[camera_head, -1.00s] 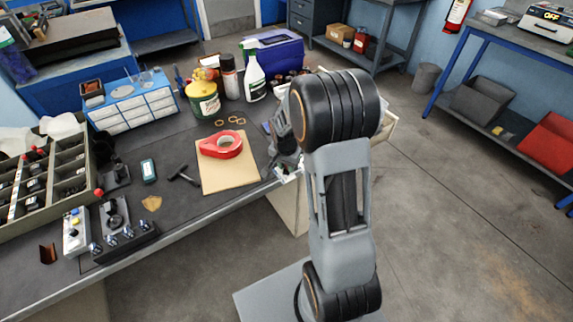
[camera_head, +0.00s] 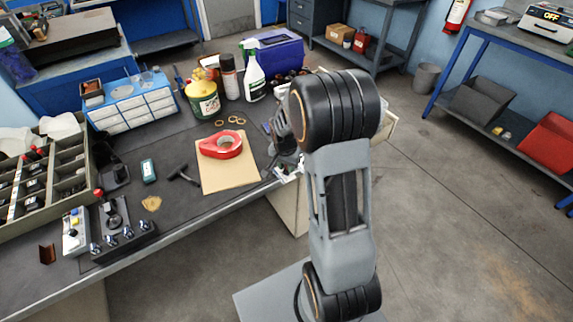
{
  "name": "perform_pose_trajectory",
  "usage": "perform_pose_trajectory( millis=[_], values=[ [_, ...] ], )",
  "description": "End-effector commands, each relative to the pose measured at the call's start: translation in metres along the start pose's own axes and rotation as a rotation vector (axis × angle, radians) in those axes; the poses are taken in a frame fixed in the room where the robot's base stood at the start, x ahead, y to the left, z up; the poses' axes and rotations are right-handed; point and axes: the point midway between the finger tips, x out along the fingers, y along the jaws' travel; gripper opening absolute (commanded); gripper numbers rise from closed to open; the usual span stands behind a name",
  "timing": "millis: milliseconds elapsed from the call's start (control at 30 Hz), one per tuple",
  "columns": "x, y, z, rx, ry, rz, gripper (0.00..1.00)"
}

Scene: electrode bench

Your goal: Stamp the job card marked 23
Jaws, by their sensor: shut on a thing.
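My gripper (camera_head: 283,163) is at the right end of the dark bench, partly hidden behind my arm. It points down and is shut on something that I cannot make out. Small white pieces, perhaps cards, show by the gripper at the bench's edge. No number 23 can be read on anything, and I cannot pick out the job card or a stamp for certain.
A switch box (camera_head: 125,240) sits near the front edge.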

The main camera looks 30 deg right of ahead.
Motion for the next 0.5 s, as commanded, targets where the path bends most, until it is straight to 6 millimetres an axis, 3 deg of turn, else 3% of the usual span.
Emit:
perform_pose_trajectory(
  millis=[500],
  values=[
    [-0.039, 0.0, -0.005, 0.0, 0.0, 0.0, 0.09]
  ],
)
